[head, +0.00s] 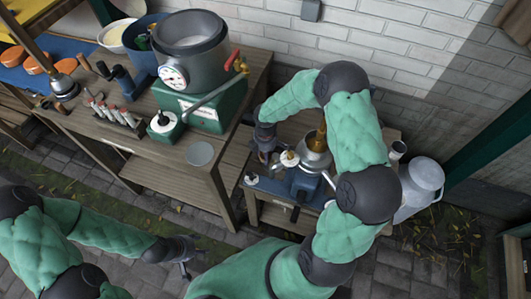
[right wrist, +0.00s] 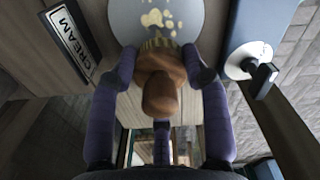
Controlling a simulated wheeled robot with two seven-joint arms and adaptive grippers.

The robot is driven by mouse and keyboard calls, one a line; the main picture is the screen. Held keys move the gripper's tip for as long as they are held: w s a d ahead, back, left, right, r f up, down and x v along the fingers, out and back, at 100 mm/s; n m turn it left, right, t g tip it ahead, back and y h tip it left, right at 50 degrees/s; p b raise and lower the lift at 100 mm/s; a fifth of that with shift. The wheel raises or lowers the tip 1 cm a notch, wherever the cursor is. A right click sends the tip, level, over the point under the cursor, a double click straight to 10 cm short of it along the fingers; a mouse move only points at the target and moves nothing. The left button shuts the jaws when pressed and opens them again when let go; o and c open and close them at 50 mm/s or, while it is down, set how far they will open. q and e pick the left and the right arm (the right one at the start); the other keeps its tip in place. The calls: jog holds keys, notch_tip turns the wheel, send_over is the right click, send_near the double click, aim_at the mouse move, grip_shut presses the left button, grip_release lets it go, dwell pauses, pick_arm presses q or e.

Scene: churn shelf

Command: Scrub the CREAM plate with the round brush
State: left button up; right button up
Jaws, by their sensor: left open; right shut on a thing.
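In the right wrist view my right gripper (right wrist: 161,68) is shut on the round brush (right wrist: 162,85), which has a brown wooden body and yellowish bristles. The bristles are at the near edge of a grey round plate (right wrist: 128,14); I cannot tell whether they press on it. The plate carries several cream-yellow smears. A CREAM label (right wrist: 70,40) lies beside it. In the head view the right gripper (head: 266,155) is over the small bench, and the brush and plate are not clear there. My left gripper (head: 188,258) is open and empty, low over the paving.
A blue unit with a white disc and black knob (right wrist: 250,65) stands right beside the plate. A grey metal vessel (head: 315,150) and a milk can (head: 421,180) stand near my right arm. The left bench holds a green-based machine (head: 190,110) and a grey disc (head: 200,153).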

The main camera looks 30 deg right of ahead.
pick_arm(q)
jog(key=shift+f+b, duration=0.6)
jog(key=shift+f, duration=0.05)
pick_arm(e)
jog(key=shift+f, duration=0.9)
